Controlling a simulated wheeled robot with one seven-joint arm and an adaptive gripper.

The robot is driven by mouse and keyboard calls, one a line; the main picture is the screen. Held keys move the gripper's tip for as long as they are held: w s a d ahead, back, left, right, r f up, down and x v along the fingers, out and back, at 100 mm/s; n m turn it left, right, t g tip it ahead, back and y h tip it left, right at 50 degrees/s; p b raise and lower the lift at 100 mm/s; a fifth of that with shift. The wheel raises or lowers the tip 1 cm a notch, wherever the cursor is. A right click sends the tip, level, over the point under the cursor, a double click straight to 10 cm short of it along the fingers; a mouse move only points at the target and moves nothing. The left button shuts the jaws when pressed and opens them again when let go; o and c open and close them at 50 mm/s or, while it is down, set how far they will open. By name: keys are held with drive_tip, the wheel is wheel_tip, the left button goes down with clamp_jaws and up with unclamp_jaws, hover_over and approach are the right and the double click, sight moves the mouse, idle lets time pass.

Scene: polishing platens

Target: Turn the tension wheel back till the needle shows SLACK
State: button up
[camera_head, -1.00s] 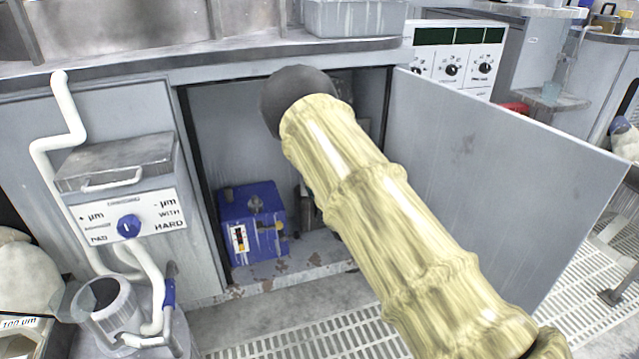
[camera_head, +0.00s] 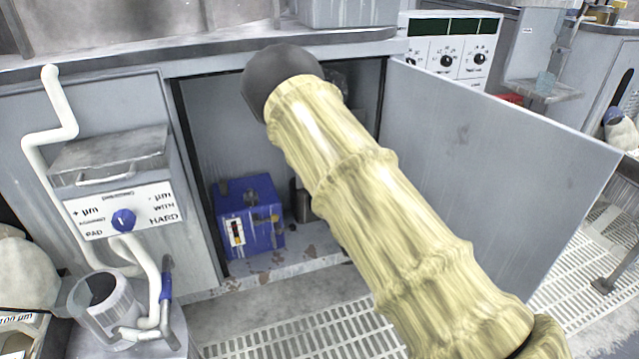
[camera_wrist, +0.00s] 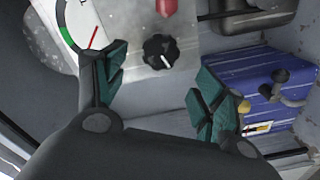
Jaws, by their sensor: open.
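In the wrist view a round white gauge (camera_wrist: 80,22) with a green arc and a red needle (camera_wrist: 94,36) is cut off at the upper left. Its wording cannot be read. A black knob (camera_wrist: 160,51) with a white pointer mark sits beside it on a pale grey panel (camera_wrist: 150,90). This may be the tension wheel; I cannot tell for sure. My gripper (camera_wrist: 163,64) is open, its teal-padded fingers on either side of the knob in the picture; contact is not visible. In the head view my arm hides the gripper, gauge and knob.
A blue box (camera_head: 248,228) with a grey knob stands in the open cabinet and shows in the wrist view (camera_wrist: 255,95). The cabinet door (camera_head: 480,160) stands open at right. A blue-knobbed panel (camera_head: 125,212) is left. A red part (camera_wrist: 167,7) sits above the black knob.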

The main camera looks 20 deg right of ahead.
drive_tip(key=shift+s, duration=1.3)
drive_tip(key=s+d+f+m+g+h, duration=0.2)
drive_tip(key=s+f+m+g, duration=0.7)
drive_tip(key=s+f, duration=1.55)
drive_tip(key=s+a+f+m+g+y, duration=0.1)
drive_tip(key=s+a+g, duration=0.15)
drive_tip(key=s, duration=0.65)
drive_tip(key=s+a+f+m+g, duration=0.2)
drive_tip(key=s+g, duration=0.2)
drive_tip(key=s, duration=0.6)
drive_tip(key=s+a+f+m+g+y, duration=0.1)
drive_tip(key=s+a+g, duration=0.15)
drive_tip(key=s, duration=0.65)
wheel_tip(320, 180, up, 34)
drive_tip(key=p, duration=3.4)
drive_tip(key=shift+w+d+h, duration=0.25)
drive_tip(key=shift+d+h, duration=0.05)
